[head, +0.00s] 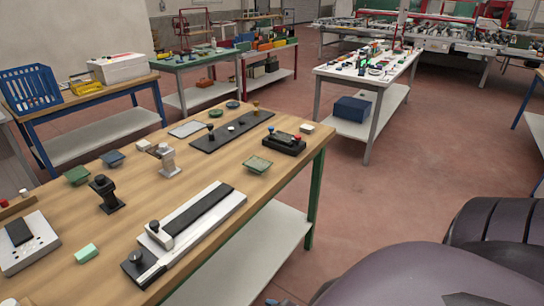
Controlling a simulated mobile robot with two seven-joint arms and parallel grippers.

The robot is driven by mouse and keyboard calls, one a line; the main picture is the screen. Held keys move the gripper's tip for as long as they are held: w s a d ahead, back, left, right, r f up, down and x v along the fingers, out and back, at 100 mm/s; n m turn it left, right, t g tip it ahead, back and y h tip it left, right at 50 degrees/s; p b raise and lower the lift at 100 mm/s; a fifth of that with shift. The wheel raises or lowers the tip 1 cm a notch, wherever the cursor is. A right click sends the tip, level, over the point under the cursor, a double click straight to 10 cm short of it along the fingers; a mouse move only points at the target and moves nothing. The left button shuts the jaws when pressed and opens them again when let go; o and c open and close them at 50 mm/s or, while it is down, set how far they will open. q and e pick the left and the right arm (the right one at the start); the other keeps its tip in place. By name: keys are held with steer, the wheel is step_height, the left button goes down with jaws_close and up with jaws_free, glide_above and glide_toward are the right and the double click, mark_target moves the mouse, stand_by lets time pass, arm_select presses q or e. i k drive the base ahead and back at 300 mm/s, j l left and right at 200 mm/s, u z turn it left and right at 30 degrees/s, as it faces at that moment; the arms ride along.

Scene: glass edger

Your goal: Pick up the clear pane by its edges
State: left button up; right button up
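A thin, pale grey rectangle (187,129) lies flat on the wooden workbench (240,172), left of a long black board. It may be the clear pane, but I cannot tell for sure at this size. Nothing is touching it from above. Neither of my grippers shows in the head view. Large dark rounded parts of my own body fill the lower right corner.
A long white-and-black slide fixture (195,222) lies along the bench's near side. A black board with knobs (230,131) lies behind it. A blue crate (30,88) stands on another bench. Red floor right of the bench is clear.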

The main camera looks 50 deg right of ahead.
mark_target(260, 164)
steer(key=z, duration=1.35)
steer(key=u, duration=0.35)
steer(key=l+u, duration=0.15)
steer(key=u, duration=0.2)
steer(key=i+l+u, duration=0.1)
steer(key=u, duration=0.25)
steer(key=l+u, duration=0.8)
steer(key=l, duration=0.35)
steer(key=k+l+u, duration=0.15)
steer(key=l, duration=0.3)
